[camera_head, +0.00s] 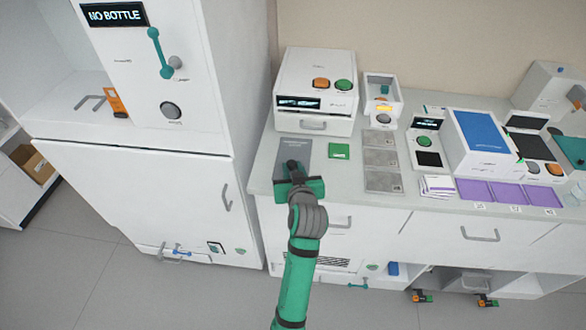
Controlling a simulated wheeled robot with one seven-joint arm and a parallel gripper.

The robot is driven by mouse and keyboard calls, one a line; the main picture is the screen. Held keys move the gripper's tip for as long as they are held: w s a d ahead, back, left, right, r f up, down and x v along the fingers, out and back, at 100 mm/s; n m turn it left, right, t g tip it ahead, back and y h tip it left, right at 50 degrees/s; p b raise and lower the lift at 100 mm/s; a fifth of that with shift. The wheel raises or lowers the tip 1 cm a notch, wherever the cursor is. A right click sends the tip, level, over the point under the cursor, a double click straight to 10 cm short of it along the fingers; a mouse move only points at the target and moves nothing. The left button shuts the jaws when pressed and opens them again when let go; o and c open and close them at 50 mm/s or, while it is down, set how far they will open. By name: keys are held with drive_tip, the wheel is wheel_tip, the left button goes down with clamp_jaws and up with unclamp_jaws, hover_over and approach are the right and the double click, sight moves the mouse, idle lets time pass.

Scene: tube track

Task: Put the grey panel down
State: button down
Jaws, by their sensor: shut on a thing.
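The grey panel (295,148) is a flat dark grey rectangle with small print along its top edge, at the left end of the light counter (262,160). My gripper (292,168) reaches over its near part and is shut on it. My gripper and wrist hide the panel's lower part and the grip itself. I cannot tell whether the panel touches the counter or is held just above it.
A green card (339,151) lies right of the panel. A white box with orange and green buttons (316,84) stands behind it. Several grey plates (382,157) lie farther right. A tall white cabinet (190,115) stands to the left.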

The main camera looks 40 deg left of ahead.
drive_tip(key=shift+d, duration=0.15)
drive_tip(key=c, duration=1.5)
unclamp_jaws()
drive_tip(key=v, duration=1.2)
